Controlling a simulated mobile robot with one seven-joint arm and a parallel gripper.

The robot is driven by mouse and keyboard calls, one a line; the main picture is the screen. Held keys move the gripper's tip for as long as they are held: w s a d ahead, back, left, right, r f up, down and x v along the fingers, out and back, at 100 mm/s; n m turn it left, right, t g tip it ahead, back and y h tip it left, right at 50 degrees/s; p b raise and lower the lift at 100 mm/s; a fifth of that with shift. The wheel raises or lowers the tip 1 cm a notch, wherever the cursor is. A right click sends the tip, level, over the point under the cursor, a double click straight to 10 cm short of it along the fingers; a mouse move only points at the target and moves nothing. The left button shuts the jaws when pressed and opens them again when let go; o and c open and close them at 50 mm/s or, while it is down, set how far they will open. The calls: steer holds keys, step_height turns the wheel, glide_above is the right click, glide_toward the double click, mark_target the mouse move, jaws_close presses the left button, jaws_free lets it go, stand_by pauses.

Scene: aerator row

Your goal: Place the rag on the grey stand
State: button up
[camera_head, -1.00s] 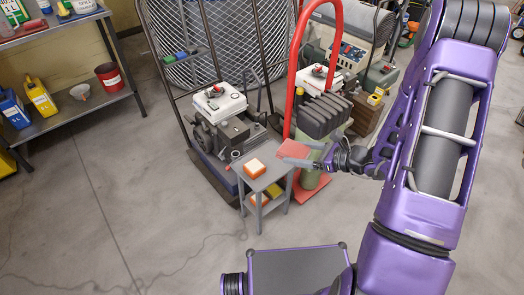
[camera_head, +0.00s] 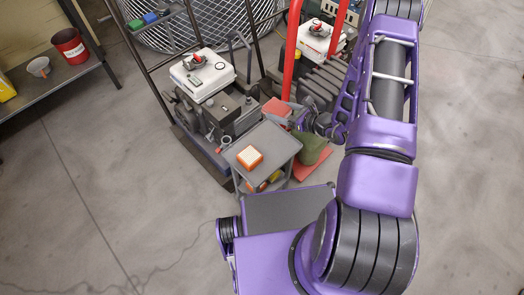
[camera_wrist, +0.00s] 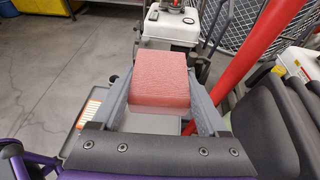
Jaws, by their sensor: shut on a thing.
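The rag (camera_head: 275,108) is a folded reddish-pink block. My gripper (camera_head: 288,115) is shut on it, and the wrist view shows the rag (camera_wrist: 162,78) between the two grey fingers (camera_wrist: 160,95). The grey stand (camera_head: 284,139) is a small table with a flat top and a lower shelf. In the head view the rag appears just beyond the stand's back right edge; I cannot tell its exact height over it.
An engine with a white tank (camera_head: 203,75) stands behind and left of the stand. A red upright frame (camera_head: 294,50) and a green canister (camera_head: 312,148) stand close on the right. Small coloured items are on the lower shelf.

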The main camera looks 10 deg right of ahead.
steer(key=m+h+b, duration=0.1)
steer(key=b, duration=0.1)
glide_above(278, 142)
steer(key=shift+t, duration=0.3)
step_height(278, 142, down, 13)
steer(key=shift+a+r, duration=0.1)
steer(key=shift+f+b, duration=0.45)
steer(key=shift+f, duration=1.65)
steer(key=shift+f, duration=0.15)
steer(key=o, duration=1.2)
steer(key=shift+o, duration=0.2)
steer(key=shift+s+r, duration=0.1)
steer(key=shift+r, duration=0.15)
steer(key=p+v, duration=0.1)
steer(key=v, duration=1)
steer(key=shift+s+d+p, duration=0.25)
steer(key=shift+p, duration=0.05)
